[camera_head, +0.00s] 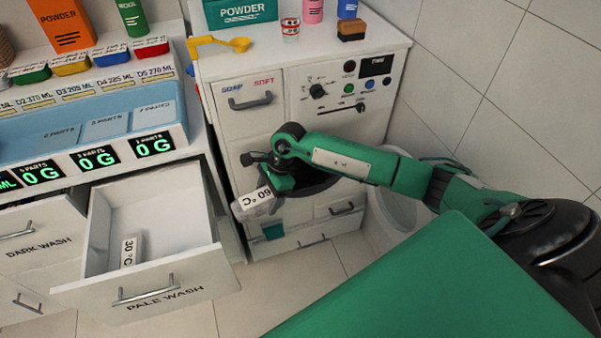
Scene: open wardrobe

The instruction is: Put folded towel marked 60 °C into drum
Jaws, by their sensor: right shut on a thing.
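The folded towel marked 60 °C (254,201) is a grey bundle with a white label. My right gripper (268,184) is shut on it and holds it in the air in front of the washing machine (240,120). The drum's dark opening (318,184) shows partly behind my right wrist and forearm, which hide much of it. The towel appears to the left of the opening and outside it. I cannot tell how far in front of the machine it is. My left gripper is not in view.
The PALE WASH drawer (160,290) is pulled open at left, with a 30 °C label (130,250) inside. A pale round door (395,210) shows at the drum's right, partly behind my arm. A yellow scoop (222,43) and several containers stand on top.

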